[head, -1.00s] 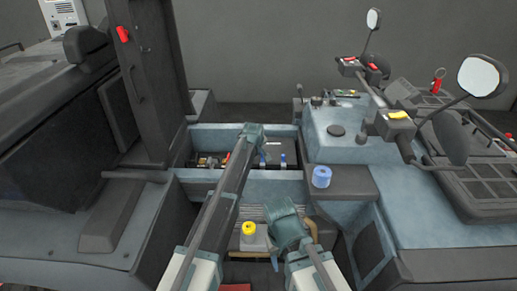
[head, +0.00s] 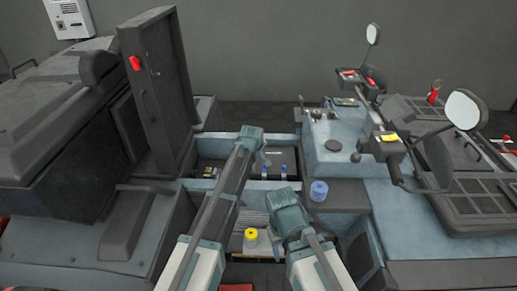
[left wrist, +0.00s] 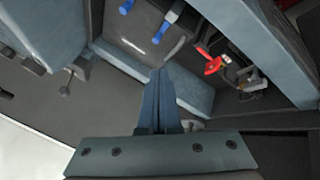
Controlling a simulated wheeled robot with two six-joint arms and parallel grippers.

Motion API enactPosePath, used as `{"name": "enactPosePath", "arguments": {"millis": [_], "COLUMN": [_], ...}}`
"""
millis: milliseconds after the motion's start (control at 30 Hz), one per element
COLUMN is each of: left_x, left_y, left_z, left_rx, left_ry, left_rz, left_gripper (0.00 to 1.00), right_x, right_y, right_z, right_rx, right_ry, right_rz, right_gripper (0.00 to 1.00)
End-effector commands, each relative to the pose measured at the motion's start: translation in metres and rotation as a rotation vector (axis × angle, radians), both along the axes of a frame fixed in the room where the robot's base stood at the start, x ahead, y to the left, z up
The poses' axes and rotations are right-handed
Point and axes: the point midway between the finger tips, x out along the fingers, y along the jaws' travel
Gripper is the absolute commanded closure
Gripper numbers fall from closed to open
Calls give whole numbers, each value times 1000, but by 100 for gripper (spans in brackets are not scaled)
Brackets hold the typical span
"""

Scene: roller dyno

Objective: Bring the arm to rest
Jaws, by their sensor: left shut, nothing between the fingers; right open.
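My left arm reaches forward in the head view, with its gripper (head: 266,159) over the open compartment (head: 243,185). In the left wrist view the fingers of the left gripper (left wrist: 159,100) are together with nothing between them. Below them lie a dark box with blue-capped posts and a red part. My right arm (head: 287,212) is lower, bent near the lower bay. Its gripper (head: 276,248) is partly hidden by the arm, is open, and hangs near a yellow-topped container (head: 250,234).
A tall dark panel (head: 157,85) stands upright left of the compartment. A blue cylinder (head: 319,190) stands on the dark ledge at right. Mirrors (head: 463,109) and handlebars rise farther right. The compartment walls lie close around my left gripper.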

Motion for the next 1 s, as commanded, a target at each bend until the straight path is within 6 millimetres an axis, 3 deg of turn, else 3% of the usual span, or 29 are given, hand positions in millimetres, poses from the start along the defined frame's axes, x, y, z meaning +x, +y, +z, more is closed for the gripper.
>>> {"name": "enactPosePath", "arguments": {"millis": [367,467,567,667,800,1000], "left_x": [0,-10,-47,-111,-212,-327], "left_y": [0,-1,-3,-4,0,13], "left_z": [-1,-3,-10,-21,-35,-43], "left_rx": [0,13,67,159,291,414], "left_ry": [0,13,63,156,313,500], "left_rz": [0,-16,-85,-213,-443,-736], "left_gripper": [100,100,100,100,100,100], "right_x": [0,0,0,0,0,0], "right_y": [0,0,0,0,0,0], "right_z": [-1,-1,-1,-1,-1,-1], "right_rx": [0,0,0,0,0,0], "right_ry": [0,0,0,0,0,0], "right_rz": [0,0,0,0,0,0], "right_gripper": [50,50,50,50,50,50]}}
